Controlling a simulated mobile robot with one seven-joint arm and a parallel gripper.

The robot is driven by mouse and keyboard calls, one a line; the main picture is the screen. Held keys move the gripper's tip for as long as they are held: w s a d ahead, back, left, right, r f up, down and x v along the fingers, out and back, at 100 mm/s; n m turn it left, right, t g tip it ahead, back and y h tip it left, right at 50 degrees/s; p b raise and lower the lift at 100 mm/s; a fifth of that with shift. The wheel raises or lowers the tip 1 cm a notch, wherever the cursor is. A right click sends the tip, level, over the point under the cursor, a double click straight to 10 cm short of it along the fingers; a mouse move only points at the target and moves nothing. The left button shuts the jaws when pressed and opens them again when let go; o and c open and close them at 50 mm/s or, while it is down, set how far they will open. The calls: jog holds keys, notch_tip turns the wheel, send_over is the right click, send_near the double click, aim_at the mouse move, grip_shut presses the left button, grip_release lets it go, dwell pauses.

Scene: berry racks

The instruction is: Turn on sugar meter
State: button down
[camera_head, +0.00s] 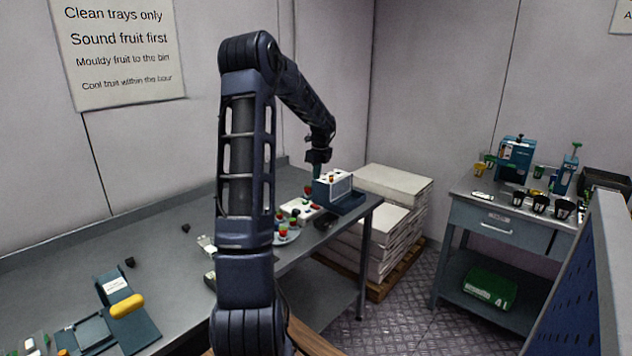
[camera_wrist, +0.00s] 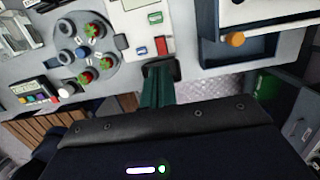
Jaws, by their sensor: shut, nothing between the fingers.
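My gripper (camera_wrist: 158,82) is shut and empty, its green fingers pointing down over the bench's far right end; it also shows in the head view (camera_head: 317,170). Just beyond is a white device (camera_wrist: 150,20) with a red and a blue button. A smaller device with a display and coloured buttons (camera_wrist: 35,92) lies at the left. No label is readable, so I cannot tell which is the sugar meter.
A round grey plate (camera_wrist: 85,52) with red berries and dark cups lies left of the gripper. White tray stacks (camera_head: 392,190) stand beyond; a side table (camera_head: 490,222) is at right.

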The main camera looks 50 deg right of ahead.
aim_at(313, 205)
jog(key=f, duration=0.4)
jog(key=w+f, duration=0.1)
jog(key=f, duration=0.7)
jog(key=shift+w+f, duration=0.25)
jog(key=shift+w, duration=0.1)
jog(key=shift+f, duration=0.2)
jog(key=shift+s, duration=0.1)
jog(key=shift+s+r, duration=0.15)
jog(key=shift+s, duration=0.5)
jog(key=shift+r, duration=0.1)
notch_tip(313, 205, up, 14)
jog(key=s, duration=0.2)
dwell(0.3)
jog(key=shift+w+a, duration=0.1)
dwell(0.4)
